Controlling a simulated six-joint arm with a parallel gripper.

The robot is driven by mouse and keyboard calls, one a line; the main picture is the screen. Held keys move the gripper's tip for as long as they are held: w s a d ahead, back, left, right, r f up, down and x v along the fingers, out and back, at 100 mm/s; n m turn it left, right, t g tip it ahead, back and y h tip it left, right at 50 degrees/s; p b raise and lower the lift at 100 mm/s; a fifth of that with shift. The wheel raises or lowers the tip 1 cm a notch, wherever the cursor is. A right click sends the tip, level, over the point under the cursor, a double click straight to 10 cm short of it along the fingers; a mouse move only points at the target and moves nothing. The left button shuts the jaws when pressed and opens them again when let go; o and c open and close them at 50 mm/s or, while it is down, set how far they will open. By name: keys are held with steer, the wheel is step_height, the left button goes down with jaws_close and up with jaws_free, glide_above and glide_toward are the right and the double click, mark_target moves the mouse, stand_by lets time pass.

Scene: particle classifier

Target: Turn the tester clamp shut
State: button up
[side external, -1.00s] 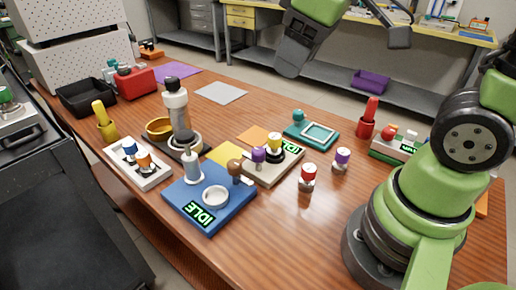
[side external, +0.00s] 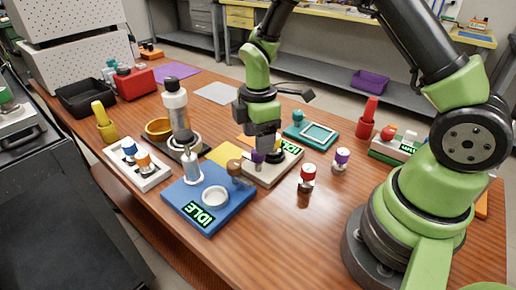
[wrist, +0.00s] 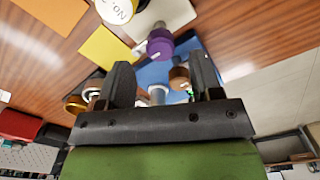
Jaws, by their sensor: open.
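A beige device (side external: 276,177) with a lit display and a purple knob (side external: 257,157) sits mid-table. A blue device (side external: 201,222) reading IDLE, with a brown knob (side external: 234,167) and a white ring, sits in front of it. I cannot tell which knob is the tester clamp. My gripper (side external: 264,150) hangs low over the beige device, close to the purple knob, and hides the yellow-topped piece there. In the wrist view my gripper (wrist: 160,64) is open and empty. The purple knob (wrist: 160,43) shows just beyond the gap between the fingertips. The brown knob (wrist: 179,76) shows near the right finger.
Two small capped vials, one red (side external: 308,178) and one purple (side external: 341,159), stand to the right. A microscope-like column (side external: 176,110) and a white tray (side external: 146,178) stand left. A teal device (side external: 312,134) lies behind.

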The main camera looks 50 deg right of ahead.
mark_target(253, 157)
steer(key=shift+f, duration=1.9)
steer(key=c, duration=0.9)
